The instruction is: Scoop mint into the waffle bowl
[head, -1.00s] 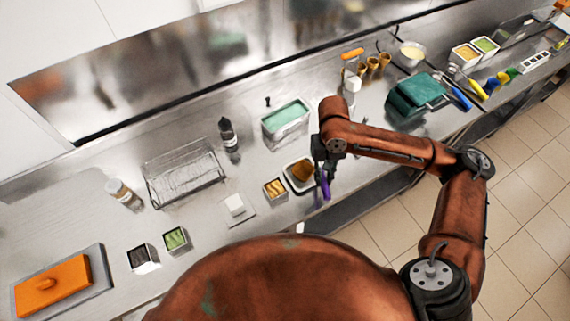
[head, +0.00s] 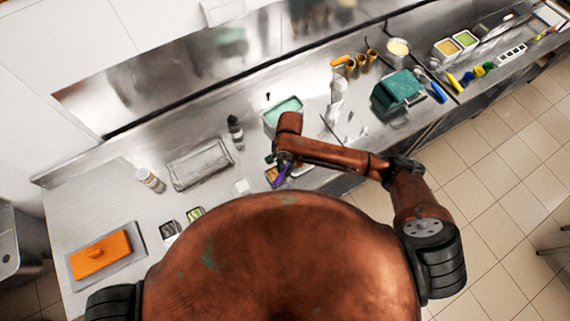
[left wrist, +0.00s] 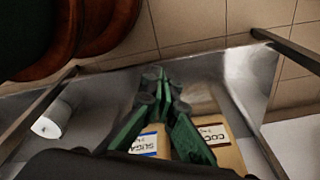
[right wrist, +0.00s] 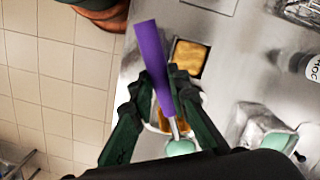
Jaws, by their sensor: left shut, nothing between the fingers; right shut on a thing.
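My right gripper (head: 281,164) is shut on the purple handle of a scoop (right wrist: 151,58). Pale green mint shows at the end of the scoop's metal shaft in the right wrist view. The waffle bowl (right wrist: 163,119), brown in a white dish, lies under the scoop and is mostly hidden by the fingers; I cannot tell whether they touch. The tub of mint (head: 284,110) stands just behind my right gripper on the counter.
A wire rack (head: 200,164), a dark bottle (head: 235,132) and a jar (head: 150,180) stand left of the mint tub. A teal container (head: 398,90) and cones (head: 361,61) stand to the right.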

